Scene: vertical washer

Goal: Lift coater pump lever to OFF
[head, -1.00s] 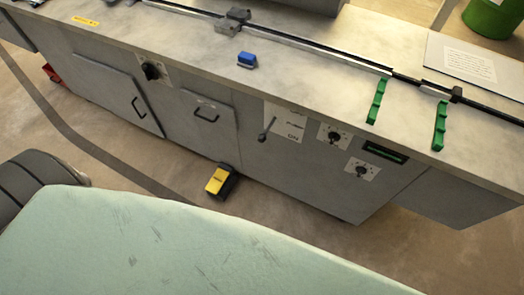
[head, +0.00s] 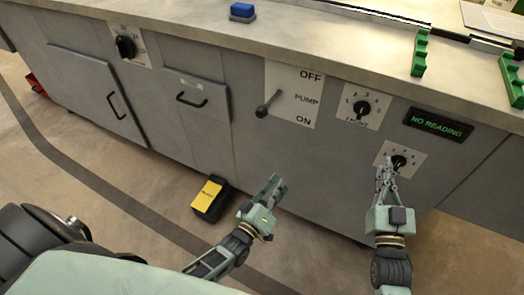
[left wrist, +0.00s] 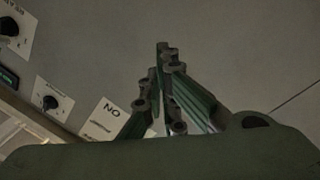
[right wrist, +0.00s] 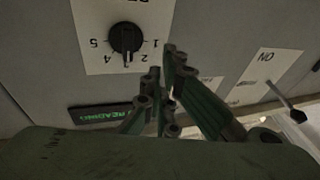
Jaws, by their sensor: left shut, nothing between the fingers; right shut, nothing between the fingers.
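The pump lever (head: 262,111) is a dark rod with a ball end on a white plate (head: 306,88) marked OFF at the top, PUMP in the middle and ON at the bottom. Its ball hangs down and left of its pivot. The lever also shows in the right wrist view (right wrist: 287,103). My left gripper (head: 277,182) is shut and empty, below the plate and apart from the lever. The left wrist view shows part of the plate (left wrist: 103,122). My right gripper (head: 387,166) is shut and empty, overlapping the lower dial in the head view; contact cannot be told.
The grey cabinet has an upper dial (head: 362,107), a lower dial (head: 399,161), a NO READING display (head: 438,123) and a handled door (head: 193,100). A yellow-black box (head: 210,198) lies on the floor left of my left gripper. The counter edge overhangs above.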

